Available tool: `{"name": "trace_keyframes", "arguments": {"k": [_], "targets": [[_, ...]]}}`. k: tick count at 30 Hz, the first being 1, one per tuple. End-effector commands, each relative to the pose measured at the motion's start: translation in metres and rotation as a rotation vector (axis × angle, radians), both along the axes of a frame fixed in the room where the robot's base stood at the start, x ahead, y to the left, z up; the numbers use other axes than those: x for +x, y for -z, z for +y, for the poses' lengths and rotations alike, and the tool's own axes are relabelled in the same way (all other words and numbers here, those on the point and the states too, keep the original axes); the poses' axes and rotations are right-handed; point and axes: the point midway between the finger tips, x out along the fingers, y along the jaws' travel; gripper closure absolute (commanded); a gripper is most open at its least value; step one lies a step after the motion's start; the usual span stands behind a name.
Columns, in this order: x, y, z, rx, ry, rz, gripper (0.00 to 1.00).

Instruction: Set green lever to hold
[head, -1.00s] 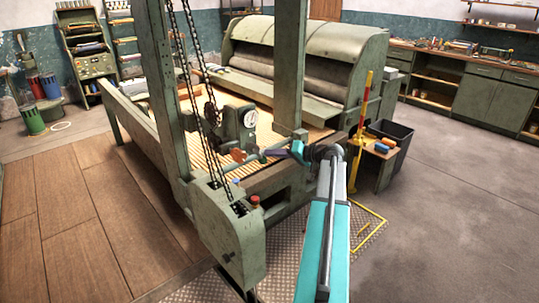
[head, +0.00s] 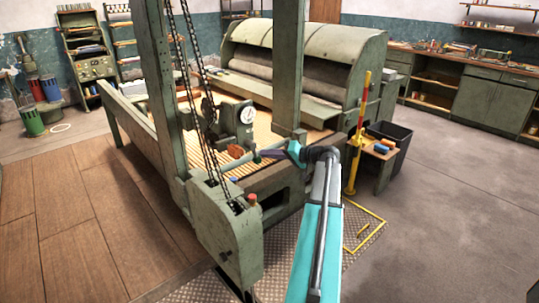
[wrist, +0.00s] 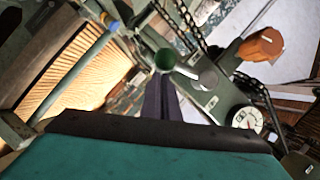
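The green lever ends in a round green knob (wrist: 165,59) on a metal rod, which slants down to the right toward a plate on the machine in the wrist view. In the head view the green knob (head: 257,157) is small, just left of my fingertips. My gripper (head: 265,154) reaches in from the right over the machine's near edge. In the wrist view its dark fingers (wrist: 161,88) lie close together, pointing at the green knob with their tips just short of it or touching; I cannot tell which. No hold position label is readable.
An orange knob (wrist: 262,45) stands right of the green one, and a blue knob (wrist: 113,25) to its left. A round white dial (wrist: 247,119) is close by. Green posts (head: 290,70) and hanging chains (head: 190,70) frame the spot. Open floor (head: 440,190) lies right.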

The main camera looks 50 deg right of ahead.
Motion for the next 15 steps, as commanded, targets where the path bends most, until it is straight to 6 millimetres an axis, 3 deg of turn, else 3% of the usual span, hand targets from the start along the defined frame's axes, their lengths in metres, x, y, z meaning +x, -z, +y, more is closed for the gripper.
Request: {"name": "trace_keyframes", "arguments": {"k": [8, 15], "targets": [[-0.001, 0.003, 0.000, 0.000, -0.006, 0.007, 1.00], [0.001, -0.004, -0.012, 0.000, -0.004, 0.004, 1.00]]}}
